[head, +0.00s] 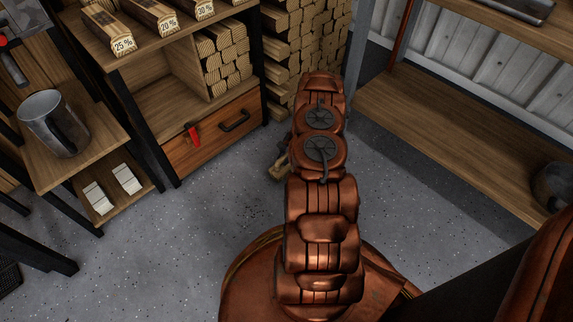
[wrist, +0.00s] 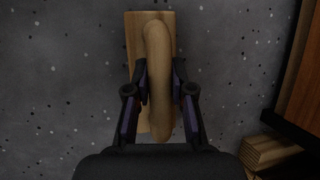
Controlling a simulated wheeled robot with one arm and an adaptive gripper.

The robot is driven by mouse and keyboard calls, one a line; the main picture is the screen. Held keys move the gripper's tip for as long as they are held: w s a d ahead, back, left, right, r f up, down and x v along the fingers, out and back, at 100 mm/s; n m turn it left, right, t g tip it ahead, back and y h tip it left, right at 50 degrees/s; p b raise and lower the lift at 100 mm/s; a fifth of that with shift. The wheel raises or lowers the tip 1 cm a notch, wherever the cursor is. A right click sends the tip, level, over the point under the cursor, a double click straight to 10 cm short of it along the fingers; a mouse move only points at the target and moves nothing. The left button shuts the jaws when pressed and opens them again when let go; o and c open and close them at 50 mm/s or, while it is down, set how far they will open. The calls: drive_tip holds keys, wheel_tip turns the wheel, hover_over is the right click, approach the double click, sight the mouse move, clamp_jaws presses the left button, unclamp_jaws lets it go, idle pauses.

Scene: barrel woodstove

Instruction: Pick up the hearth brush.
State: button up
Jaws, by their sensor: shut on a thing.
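The hearth brush (wrist: 157,45) shows in the wrist view as a pale wooden block with a rounded, curved wooden handle along it. My gripper (wrist: 160,85) has its two dark fingers on either side of the handle and is shut on it. In the head view a small wooden piece (head: 280,168), likely part of the brush, shows just left of my arm, low near the floor. My arm hides most of the brush and the gripper there. I cannot tell whether the brush touches the floor. Its bristles are not visible.
A shelf unit with a wooden drawer (head: 213,132) stands left of my arm, with a red tag on it. Stacked firewood (head: 305,45) is behind. A wooden shelf (head: 440,125) is at right. Speckled floor (head: 195,235) is clear in front.

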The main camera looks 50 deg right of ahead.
clamp_jaws()
drive_tip(key=shift+r, duration=0.1)
drive_tip(key=shift+r, duration=0.3)
drive_tip(key=r+p, duration=0.1)
drive_tip(key=s+r+p, duration=0.1)
drive_tip(key=r, duration=0.1)
drive_tip(key=shift+r, duration=0.1)
drive_tip(key=s+r+p, duration=0.1)
drive_tip(key=s+p, duration=0.3)
drive_tip(key=s, duration=1.1)
drive_tip(key=shift+a, duration=0.1)
drive_tip(key=shift+o, duration=1.1)
unclamp_jaws()
drive_tip(key=shift+w, duration=0.1)
clamp_jaws()
